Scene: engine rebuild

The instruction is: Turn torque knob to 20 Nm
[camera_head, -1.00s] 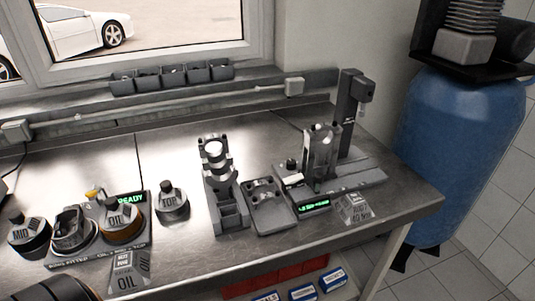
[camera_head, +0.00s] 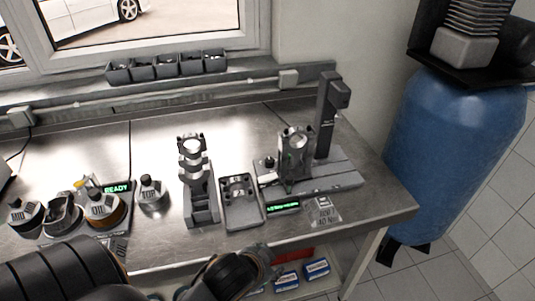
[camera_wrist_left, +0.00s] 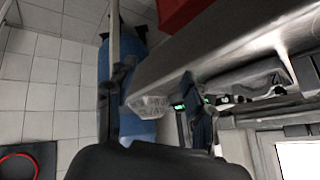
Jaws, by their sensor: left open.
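The torque station (camera_head: 335,176) stands at the right end of the bench, with a lit green display (camera_head: 283,206) too small to read. My left gripper (camera_head: 266,264) is low in the head view, in front of the bench edge and apart from the station. In the left wrist view its two dark fingers (camera_wrist_left: 160,88) are spread and empty, with the bench and a small green light beyond them. My right gripper is not in view.
A placard (camera_head: 325,212) lies before the station. A grey tray (camera_head: 240,222) and a rod stand (camera_head: 200,205) are to its left. Oil and ring holders (camera_head: 100,212) sit further left. A blue tank (camera_head: 450,150) is beyond the bench's right end.

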